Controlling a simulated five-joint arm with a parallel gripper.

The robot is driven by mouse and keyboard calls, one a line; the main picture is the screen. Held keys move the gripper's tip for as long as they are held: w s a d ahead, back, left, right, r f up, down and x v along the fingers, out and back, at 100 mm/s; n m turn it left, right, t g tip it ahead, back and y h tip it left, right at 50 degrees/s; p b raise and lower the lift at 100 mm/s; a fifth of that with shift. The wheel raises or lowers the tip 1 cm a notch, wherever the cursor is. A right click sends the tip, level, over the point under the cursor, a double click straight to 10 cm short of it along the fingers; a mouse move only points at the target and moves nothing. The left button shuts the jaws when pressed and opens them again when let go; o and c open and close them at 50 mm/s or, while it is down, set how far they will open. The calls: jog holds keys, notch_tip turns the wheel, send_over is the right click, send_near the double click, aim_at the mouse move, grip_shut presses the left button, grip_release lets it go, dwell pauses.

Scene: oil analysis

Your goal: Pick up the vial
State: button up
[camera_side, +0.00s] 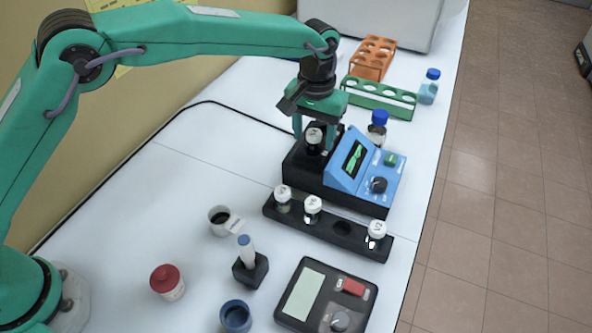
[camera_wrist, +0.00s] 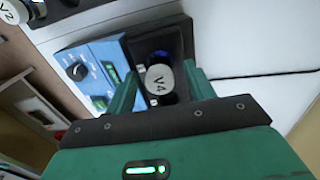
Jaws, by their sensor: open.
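A vial with a white cap marked V4 (camera_wrist: 158,79) stands upright in the black well of the blue analyser (camera_wrist: 92,70). In the side view the vial (camera_side: 314,137) shows as a white cap over a dark body at the left end of the analyser (camera_side: 366,168). My gripper (camera_side: 314,131) points down over it, open, one finger on each side of the cap. In the wrist view the fingers of my gripper (camera_wrist: 161,88) also flank the cap, with gaps visible. The vial's lower part is hidden in the well.
In front, a black rack (camera_side: 328,229) holds white-capped vials and one empty hole. A green rack (camera_side: 380,97), an orange rack (camera_side: 372,58) and blue-capped bottles (camera_side: 429,86) stand behind.

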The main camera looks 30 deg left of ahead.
jog(key=shift+f, duration=0.45)
jog(key=c, duration=1.1)
